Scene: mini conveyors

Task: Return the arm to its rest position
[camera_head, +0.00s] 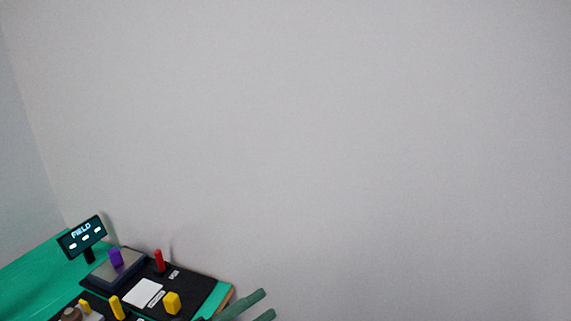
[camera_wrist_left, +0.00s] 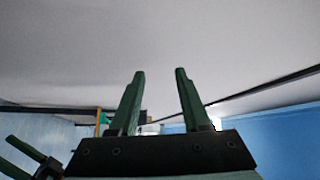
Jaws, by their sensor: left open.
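My left gripper (camera_head: 268,304) shows at the bottom edge of the head view, just right of the table's corner. Its two green fingers are apart with nothing between them. In the left wrist view the left gripper (camera_wrist_left: 160,75) points up towards a pale surface, open and empty. My right gripper (camera_wrist_left: 8,152) shows in part at the left edge of the left wrist view, its green fingers apart. The rest of both arms is mostly hidden.
A green table (camera_head: 30,275) at the lower left carries a black board (camera_head: 197,284) with a purple block (camera_head: 115,257), a red peg (camera_head: 159,260), yellow pieces (camera_head: 172,302) and a white square (camera_head: 143,293). Blank wall fills the rest.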

